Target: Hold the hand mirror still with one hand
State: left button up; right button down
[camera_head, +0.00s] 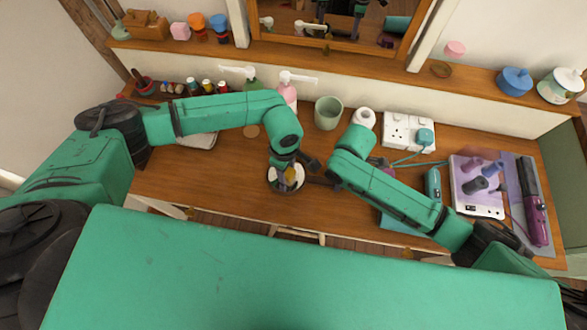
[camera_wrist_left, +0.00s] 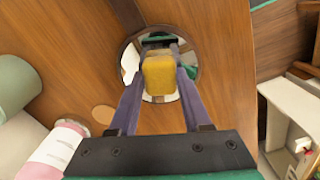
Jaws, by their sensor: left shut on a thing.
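The round hand mirror (camera_head: 272,181) lies at the front middle of the wooden table. It also shows in the left wrist view (camera_wrist_left: 129,62), its glass reflecting part of my gripper. My left gripper (camera_head: 288,174) reaches down over the glass. Its two fingers are shut on a yellow block (camera_wrist_left: 158,76) in front of the mirror; whether the block touches the glass I cannot tell. A dark bar, perhaps the mirror's handle, runs right from the mirror. My right arm lies just right of it, and its gripper is mostly hidden under the forearm, so its hold is unclear.
A green cup (camera_head: 328,113), a pink bottle (camera_head: 288,93) and a white roll (camera_head: 364,118) stand behind the mirror. A white socket strip (camera_head: 406,131) and a tray of rollers (camera_head: 470,199) are to the right. Bare table lies left of the mirror.

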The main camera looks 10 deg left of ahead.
aim_at(275, 174)
pick_arm(q)
jog(key=shift+a, duration=1.8)
jog(key=shift+w, duration=0.1)
jog(key=shift+w+f, duration=0.1)
jog(key=shift+w, duration=0.05)
jog(key=shift+d+r, duration=0.2)
jog(key=shift+d, duration=3.45)
jog(key=shift+a+r, duration=0.15)
jog(key=shift+a, duration=3.5)
jog(key=shift+r, duration=2.85)
